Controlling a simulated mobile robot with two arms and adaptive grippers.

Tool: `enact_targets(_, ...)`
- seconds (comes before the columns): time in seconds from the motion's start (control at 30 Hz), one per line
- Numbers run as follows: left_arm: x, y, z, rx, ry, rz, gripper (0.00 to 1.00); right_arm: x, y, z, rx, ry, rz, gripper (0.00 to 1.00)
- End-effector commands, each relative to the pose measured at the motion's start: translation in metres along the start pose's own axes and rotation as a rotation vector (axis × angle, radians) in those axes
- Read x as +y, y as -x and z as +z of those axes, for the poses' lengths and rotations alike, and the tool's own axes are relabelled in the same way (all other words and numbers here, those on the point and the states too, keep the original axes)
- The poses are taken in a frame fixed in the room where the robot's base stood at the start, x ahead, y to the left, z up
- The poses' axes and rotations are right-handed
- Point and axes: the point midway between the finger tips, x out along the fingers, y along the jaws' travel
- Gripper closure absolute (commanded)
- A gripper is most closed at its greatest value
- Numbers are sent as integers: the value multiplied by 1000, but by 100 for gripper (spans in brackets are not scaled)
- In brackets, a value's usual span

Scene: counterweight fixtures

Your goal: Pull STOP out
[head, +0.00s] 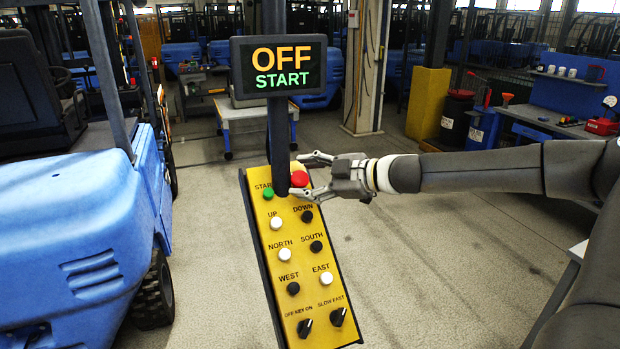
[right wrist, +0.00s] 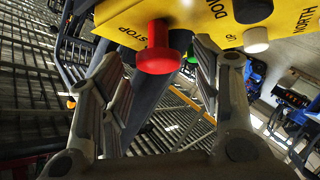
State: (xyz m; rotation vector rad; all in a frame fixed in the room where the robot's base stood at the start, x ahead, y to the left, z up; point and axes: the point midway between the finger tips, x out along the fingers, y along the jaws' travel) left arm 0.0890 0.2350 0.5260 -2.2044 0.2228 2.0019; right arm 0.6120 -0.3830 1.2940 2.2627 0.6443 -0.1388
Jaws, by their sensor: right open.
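The red STOP button (head: 299,179) is at the top right of the yellow control box (head: 287,262), which hangs tilted below a display. In the right wrist view, the red button (right wrist: 157,50) sticks out on a stem from the box (right wrist: 120,17), beside the printed word STOP. My right gripper (head: 305,175) is open, coming in from the right, with its fingers above and below the button. In the right wrist view, its fingers (right wrist: 155,75) stand apart on either side of the red button, which shows no clear contact. My left gripper is in neither view.
The display (head: 278,66) reads OFF and START. The green START button (head: 268,193) sits left of the red one. White and black buttons and two dark knobs (head: 305,328) lie below.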

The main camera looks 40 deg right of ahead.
Motion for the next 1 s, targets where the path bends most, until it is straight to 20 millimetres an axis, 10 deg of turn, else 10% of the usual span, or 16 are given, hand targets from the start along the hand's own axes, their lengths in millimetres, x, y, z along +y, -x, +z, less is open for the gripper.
enact_targets(1.0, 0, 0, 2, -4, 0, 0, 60, 1, 59, -2, 0, 5, 1, 42)
